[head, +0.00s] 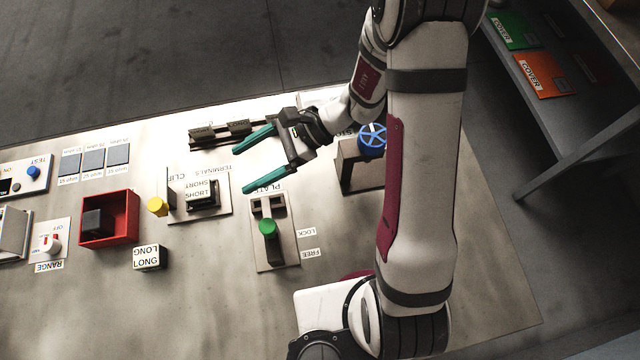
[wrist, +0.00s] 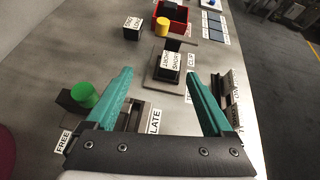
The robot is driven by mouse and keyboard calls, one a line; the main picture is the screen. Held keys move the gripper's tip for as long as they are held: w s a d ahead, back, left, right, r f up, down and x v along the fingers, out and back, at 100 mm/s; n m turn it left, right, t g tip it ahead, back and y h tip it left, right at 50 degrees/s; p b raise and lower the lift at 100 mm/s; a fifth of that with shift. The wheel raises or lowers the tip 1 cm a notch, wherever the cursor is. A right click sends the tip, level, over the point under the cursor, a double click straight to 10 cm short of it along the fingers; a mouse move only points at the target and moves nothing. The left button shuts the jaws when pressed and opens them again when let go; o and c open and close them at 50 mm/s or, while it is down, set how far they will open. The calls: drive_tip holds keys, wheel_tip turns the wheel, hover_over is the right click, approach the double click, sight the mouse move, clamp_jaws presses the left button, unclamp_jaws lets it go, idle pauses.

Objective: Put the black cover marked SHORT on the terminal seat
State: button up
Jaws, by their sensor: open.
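The black cover marked SHORT (head: 203,190) sits on the grey terminals plate (head: 222,208), beside the upright plate of the clip with its yellow knob (head: 157,206). It also shows in the wrist view (wrist: 170,68), beyond my fingertips, label up. Whether it is fully down on the terminal seat cannot be told; the seat beneath it is hidden. My gripper (head: 238,171) is open and empty, above the bench and to the right of the cover. In the wrist view its teal fingers (wrist: 158,76) are spread apart with the cover ahead between their tips.
A block marked LONG (head: 148,258) stands at the front, near a red box (head: 109,243) holding a dark block. A green-knobbed plate fixture (head: 275,250) stands right of the terminals. A dark rack (head: 225,139) lies behind, and a blue handwheel (head: 372,138) right.

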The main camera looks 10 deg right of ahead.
drive_tip(key=s+d+r+n+g+h, duration=0.2)
drive_tip(key=s+d+r+n+h, duration=0.15)
drive_tip(key=s+r+n, duration=0.35)
drive_tip(key=s+d+r+n+t+h, duration=0.2)
drive_tip(key=s+d+r+n+h, duration=0.1)
drive_tip(key=s+d+h, duration=0.4)
drive_tip(key=shift+s+d+r+n+t, duration=0.2)
drive_tip(key=shift+s+d+n+t, duration=0.15)
drive_tip(key=shift+s+d, duration=0.75)
drive_tip(key=shift+a, duration=0.15)
